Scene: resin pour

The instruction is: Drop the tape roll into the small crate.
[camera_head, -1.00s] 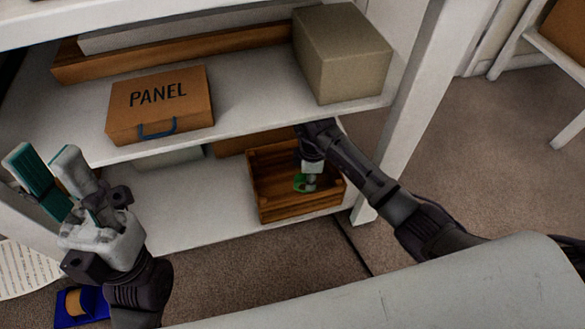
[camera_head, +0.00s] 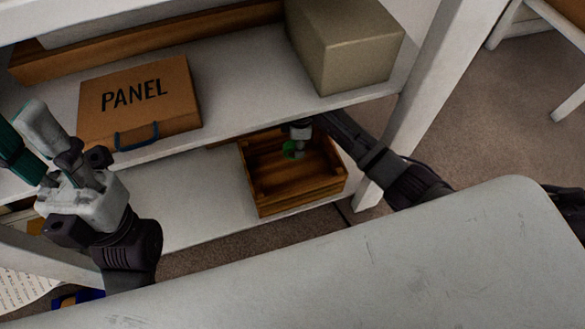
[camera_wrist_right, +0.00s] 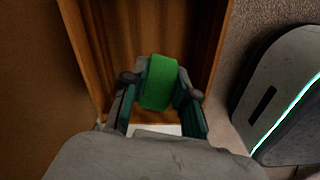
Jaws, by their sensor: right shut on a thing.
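The small wooden crate (camera_head: 302,196) sits on the lower shelf, its open top facing up. My right gripper (camera_head: 294,146) reaches in under the upper shelf and is over the crate's back part. It is shut on the green tape roll, which shows as a small patch of green in the head view. In the right wrist view the tape roll (camera_wrist_right: 158,82) is between the two fingers, with wooden crate boards behind it. I cannot tell how far below the rim it hangs. My left gripper (camera_head: 30,145) is at the far left, its fingers apart, empty.
The upper shelf (camera_head: 235,100) overhangs the crate's back and carries a PANEL box (camera_head: 140,103) and a beige box (camera_head: 345,45). A white shelf post (camera_head: 420,95) stands right of the crate. The lower shelf left of the crate (camera_head: 190,200) is clear.

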